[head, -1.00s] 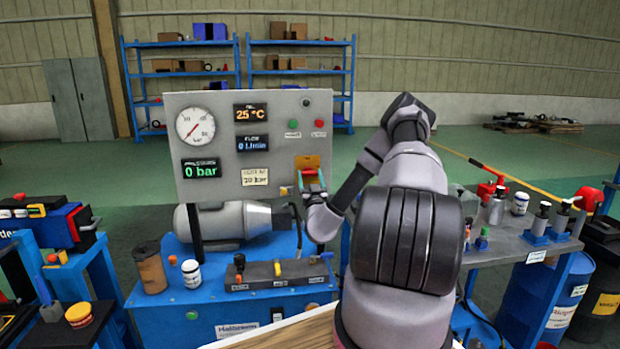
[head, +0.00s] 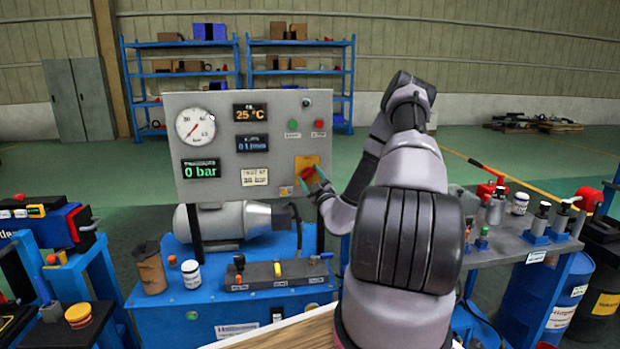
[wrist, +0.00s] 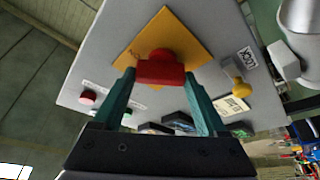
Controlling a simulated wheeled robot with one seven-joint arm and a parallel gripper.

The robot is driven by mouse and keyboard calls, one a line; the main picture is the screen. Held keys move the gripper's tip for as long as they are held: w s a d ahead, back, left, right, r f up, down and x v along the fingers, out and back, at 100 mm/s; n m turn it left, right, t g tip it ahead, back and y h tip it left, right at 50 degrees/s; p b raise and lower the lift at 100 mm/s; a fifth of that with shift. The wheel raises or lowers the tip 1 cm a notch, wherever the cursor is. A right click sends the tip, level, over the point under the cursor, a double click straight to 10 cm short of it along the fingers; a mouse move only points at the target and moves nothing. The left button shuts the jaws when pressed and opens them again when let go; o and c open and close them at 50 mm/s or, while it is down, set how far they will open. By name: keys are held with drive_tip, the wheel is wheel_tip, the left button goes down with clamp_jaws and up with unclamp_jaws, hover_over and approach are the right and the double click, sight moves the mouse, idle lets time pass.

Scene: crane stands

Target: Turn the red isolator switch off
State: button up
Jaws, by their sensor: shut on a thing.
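The red isolator switch (head: 306,172) sits on a yellow square plate (head: 313,161) at the lower right of the grey panel (head: 222,107). In the wrist view, the red handle (wrist: 161,73) lies between the two teal fingers of my gripper (wrist: 160,77), which is shut on it. The yellow plate (wrist: 174,35) looks like a diamond there, so the handle stands diagonal to the plate's edges. In the head view, my gripper (head: 314,181) is tilted at the plate and covers part of the switch.
The panel also carries a gauge (head: 195,126), displays, a green button (head: 293,125) and a red button (head: 318,124). A yellow knob (wrist: 241,88) is close to the right finger in the wrist view. A grey motor (head: 247,217) stands below the panel.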

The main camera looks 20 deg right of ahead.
drive_tip(key=n+y, duration=0.1)
drive_tip(key=n, duration=0.2)
drive_tip(key=n+g+y, duration=0.1)
drive_tip(key=n, duration=0.2)
drive_tip(key=shift+r+n+g+y, duration=0.15)
drive_tip(key=shift+n+g+y, duration=0.15)
drive_tip(key=shift+n, duration=0.1)
drive_tip(key=shift+n+g, duration=0.9)
drive_tip(key=shift+n, duration=1.4)
drive_tip(key=o, duration=1.3)
drive_tip(key=s+d, duration=0.1)
drive_tip(key=s, duration=0.9)
drive_tip(key=shift+s, duration=0.4)
